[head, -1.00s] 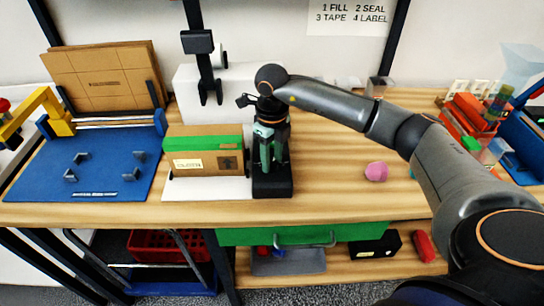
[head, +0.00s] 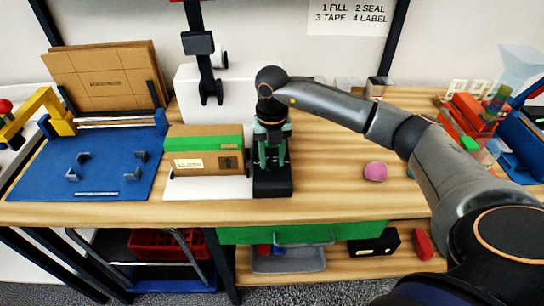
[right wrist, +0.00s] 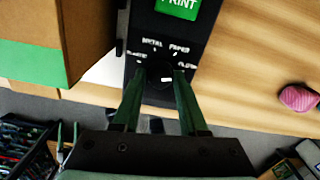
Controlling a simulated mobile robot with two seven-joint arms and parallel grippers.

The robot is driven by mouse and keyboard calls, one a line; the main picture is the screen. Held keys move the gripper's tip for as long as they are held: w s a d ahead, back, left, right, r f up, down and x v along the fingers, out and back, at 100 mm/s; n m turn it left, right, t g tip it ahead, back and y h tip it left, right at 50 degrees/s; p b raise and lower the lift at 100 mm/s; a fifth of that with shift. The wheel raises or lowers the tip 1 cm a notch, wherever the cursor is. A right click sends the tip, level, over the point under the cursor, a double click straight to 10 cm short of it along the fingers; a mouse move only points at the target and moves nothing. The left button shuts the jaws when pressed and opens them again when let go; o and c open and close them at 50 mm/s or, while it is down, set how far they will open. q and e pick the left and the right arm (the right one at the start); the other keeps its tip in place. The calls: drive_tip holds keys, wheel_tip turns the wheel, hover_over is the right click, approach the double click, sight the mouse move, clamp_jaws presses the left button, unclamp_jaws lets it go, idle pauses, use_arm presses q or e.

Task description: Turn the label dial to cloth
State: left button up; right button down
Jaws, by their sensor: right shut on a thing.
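The label dial (right wrist: 158,76) is a round dark knob on a black label unit (right wrist: 145,30). The words around it are small; METAL and PAPER read clearly at the top, and a partly covered word at the right looks like CLOTH. A white mark on the knob lies right of its middle, but I cannot tell which word it points at. My right gripper (right wrist: 159,98) is shut on the dial, one finger on each side. In the head view, the right gripper (head: 271,160) points down over the unit (head: 272,184). My left gripper is not in view.
A cardboard box (head: 200,165) with green tape and a blurred white label stands just left of the unit. A pink object (head: 375,171) lies on the wooden table to the right. A blue mat (head: 85,175) is at the left.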

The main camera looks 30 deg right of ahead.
sight(272, 162)
idle(0.5)
drive_tip(key=shift+c, duration=2.2)
unclamp_jaws()
wheel_tip(272, 162, up, 13)
drive_tip(key=shift+f+b, duration=0.15)
drive_tip(key=shift+b, duration=0.3)
drive_tip(key=shift+f, duration=0.1)
